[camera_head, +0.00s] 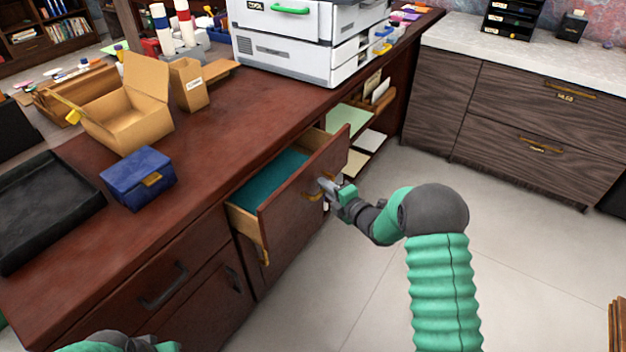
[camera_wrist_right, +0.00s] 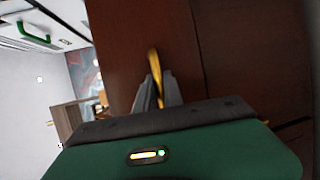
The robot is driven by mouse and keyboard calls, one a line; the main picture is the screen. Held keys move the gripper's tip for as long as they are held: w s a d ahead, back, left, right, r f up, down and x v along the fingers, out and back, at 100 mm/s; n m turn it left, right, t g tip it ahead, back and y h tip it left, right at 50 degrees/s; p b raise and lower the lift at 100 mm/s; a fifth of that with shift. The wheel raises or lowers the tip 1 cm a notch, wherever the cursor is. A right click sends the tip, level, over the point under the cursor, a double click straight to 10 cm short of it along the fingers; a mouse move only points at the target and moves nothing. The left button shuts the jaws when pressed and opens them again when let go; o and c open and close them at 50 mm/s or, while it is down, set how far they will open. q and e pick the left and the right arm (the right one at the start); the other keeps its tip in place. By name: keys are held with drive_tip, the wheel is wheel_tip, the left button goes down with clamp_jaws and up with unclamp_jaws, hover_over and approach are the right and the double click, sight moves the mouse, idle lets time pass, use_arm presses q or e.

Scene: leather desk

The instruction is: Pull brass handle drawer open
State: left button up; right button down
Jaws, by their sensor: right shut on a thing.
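The drawer (camera_head: 290,205) stands partly open under the desk top, with a teal lining (camera_head: 268,178) showing inside. Its front is dark red-brown wood. The brass handle (camera_head: 312,196) is on the front face, and it also shows as a yellow bar in the right wrist view (camera_wrist_right: 154,66). My right gripper (camera_head: 326,187) is at the handle, its fingers closed around it; the fingers also show in the right wrist view (camera_wrist_right: 157,92). My left arm shows only at the bottom left edge of the head view, and its gripper fingers are not visible.
The leather-topped desk (camera_head: 215,120) holds a blue box (camera_head: 138,180), an open cardboard box (camera_head: 125,118), a black tray (camera_head: 45,215) and a white printer (camera_head: 300,40). Open shelves with papers (camera_head: 350,120) lie beyond the drawer. The floor (camera_head: 360,270) before the drawer is clear.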

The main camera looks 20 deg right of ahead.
drive_tip(key=s+d, duration=1.2)
drive_tip(key=s, duration=0.4)
drive_tip(key=shift+s+d+f+p, duration=0.25)
drive_tip(key=shift+s+f+p, duration=0.05)
drive_tip(key=shift+s, duration=0.1)
drive_tip(key=c, duration=1.5)
unclamp_jaws()
drive_tip(key=shift+w, duration=0.1)
drive_tip(key=shift+o, duration=0.2)
drive_tip(key=shift+d+r, duration=0.1)
drive_tip(key=shift+r, duration=0.1)
drive_tip(key=p+v, duration=0.3)
drive_tip(key=v, duration=1.3)
drive_tip(key=shift+s+d+p, duration=0.15)
drive_tip(key=shift+s+p, duration=0.15)
drive_tip(key=shift+s, duration=0.05)
